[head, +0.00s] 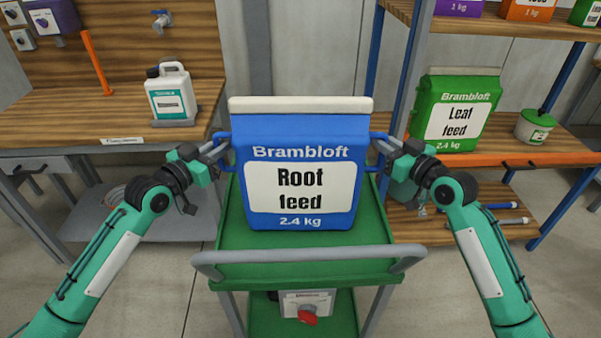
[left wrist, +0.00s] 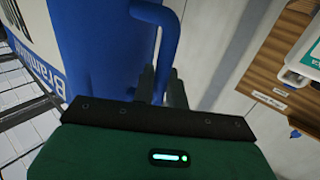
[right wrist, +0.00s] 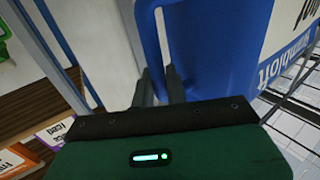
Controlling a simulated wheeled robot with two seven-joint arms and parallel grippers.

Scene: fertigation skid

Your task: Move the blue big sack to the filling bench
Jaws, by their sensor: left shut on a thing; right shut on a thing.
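The blue big sack (head: 300,155), labelled Root feed 2.4 kg, stands upright over the green cart (head: 306,262) in the middle of the head view. I cannot tell whether its base touches the cart top. My left gripper (head: 222,150) is shut on the sack's left side handle; this blue handle (left wrist: 172,42) runs between its fingers in the left wrist view. My right gripper (head: 383,148) is shut on the other side handle, which shows in the right wrist view (right wrist: 150,28). A wooden bench (head: 85,118) stands at the left; its small front label is too small to read.
A white jug (head: 172,92) on a tray and an orange post (head: 96,62) stand on the left bench. At the right, a shelf rack (head: 520,158) holds a green Leaf feed sack (head: 455,108) and a small tub (head: 535,127). Bare floor shows between bench and cart.

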